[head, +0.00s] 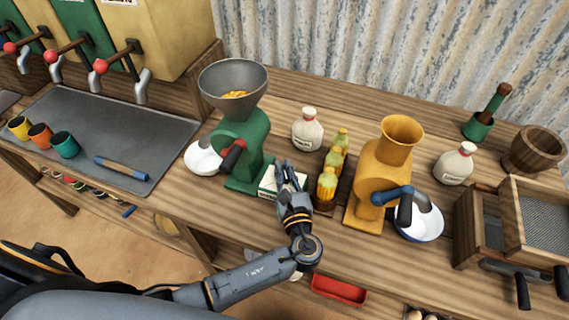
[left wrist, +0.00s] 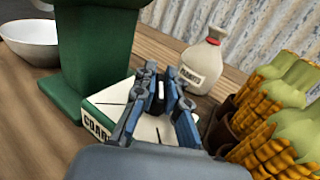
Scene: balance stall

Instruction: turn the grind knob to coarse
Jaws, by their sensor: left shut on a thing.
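A white dial plate (head: 267,184) is at the foot of the green mill (head: 246,145). In the left wrist view the plate (left wrist: 108,101) shows black lines and a partly covered word that begins "COAR". My left gripper (head: 287,175) is over the plate, just right of the mill's base. In the left wrist view its fingers (left wrist: 162,84) are closed around a small dark piece at the plate, apparently the grind knob. The fingers hide most of the knob, so I cannot tell which mark it points to. My right gripper is not in view.
Corn cobs (head: 329,180) stand close right of my left gripper. A white labelled bottle (head: 307,131) stands behind it. A yellow mill (head: 382,170) is further right.

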